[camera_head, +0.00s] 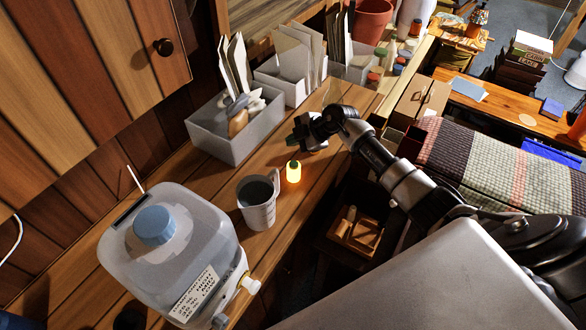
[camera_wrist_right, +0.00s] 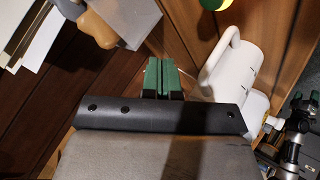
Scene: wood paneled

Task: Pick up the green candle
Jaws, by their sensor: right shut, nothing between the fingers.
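The candle (camera_head: 293,174) stands on the wooden counter in the head view, glowing yellow with a dark green top. In the wrist view it shows at the top edge, partly cut off, as a green and yellow round thing (camera_wrist_right: 213,4). My right gripper (camera_head: 293,139) is just behind the candle, above the counter, apart from it. In the wrist view its green fingertips (camera_wrist_right: 162,63) are together with nothing between them.
A grey measuring cup (camera_head: 258,211) stands close left of the candle. A water container (camera_head: 170,250) with a blue cap is at front left. A grey bin (camera_head: 226,143) with papers stands behind. The counter's front edge is close to the candle's right.

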